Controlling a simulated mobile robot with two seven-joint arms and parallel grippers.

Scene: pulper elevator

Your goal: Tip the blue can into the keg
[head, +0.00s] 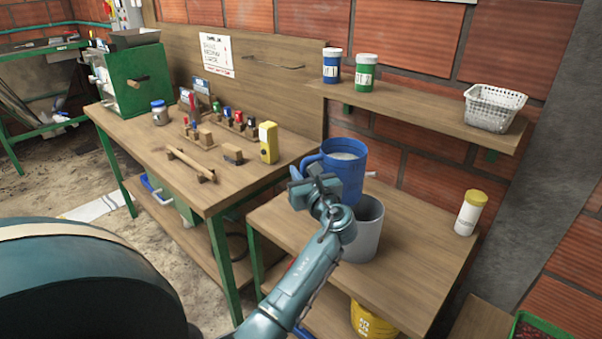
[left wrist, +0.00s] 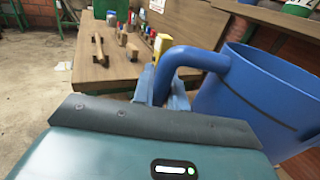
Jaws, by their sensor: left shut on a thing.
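The blue can (head: 345,165) is a large open mug-like vessel with a side handle and pale contents near its rim. My left gripper (head: 318,178) is shut on its handle, which also shows between the fingers in the left wrist view (left wrist: 190,57). The can looks nearly upright. The keg, seemingly the grey open-topped cylinder (head: 367,240), stands on the low wooden table just below and in front of the can. Whether the can is directly above its mouth is unclear. My left forearm and wrist hide part of the keg. My right gripper is not in view.
A shelf (head: 415,108) above holds a blue jar (head: 332,66), a green jar (head: 365,72) and a white basket (head: 493,108). A yellow-lidded jar (head: 469,213) stands right on the low table (head: 420,260). The workbench (head: 150,140) at left carries tools and a yellow device (head: 268,142).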

